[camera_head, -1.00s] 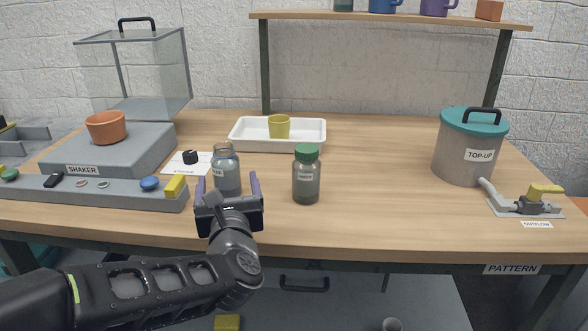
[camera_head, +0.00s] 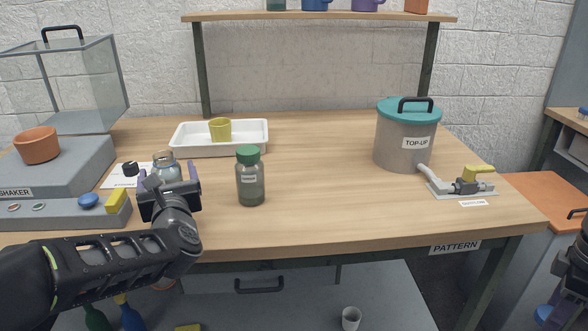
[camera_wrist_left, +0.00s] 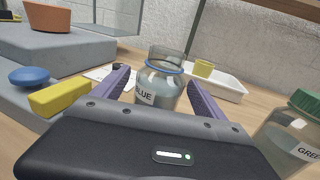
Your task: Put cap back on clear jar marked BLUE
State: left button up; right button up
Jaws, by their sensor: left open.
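The clear jar marked BLUE (camera_head: 164,159) stands upright and uncapped on the table; its label and blue neck ring show in the left wrist view (camera_wrist_left: 166,66). My left gripper (camera_head: 168,174) is open, its purple fingers on either side of the jar; I cannot tell if they touch it. A blue round piece (camera_head: 88,200) sits on the grey panel at left; I cannot tell whether it is a cap or a button. A small black piece (camera_head: 130,168) lies on a white card. My right gripper (camera_head: 560,268) is partly visible at the right edge, its jaws unclear.
A green-capped jar (camera_head: 250,180) stands right of the BLUE jar. A yellow block (camera_head: 117,201) sits at the panel's end. Behind are a white tray (camera_head: 185,146) and yellow cup (camera_head: 220,128). The TOP-UP pot (camera_head: 402,145) stands at right. The front middle of the table is clear.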

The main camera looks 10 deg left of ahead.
pick_arm(q)
jog(key=shift+x, duration=1.45)
grip_shut()
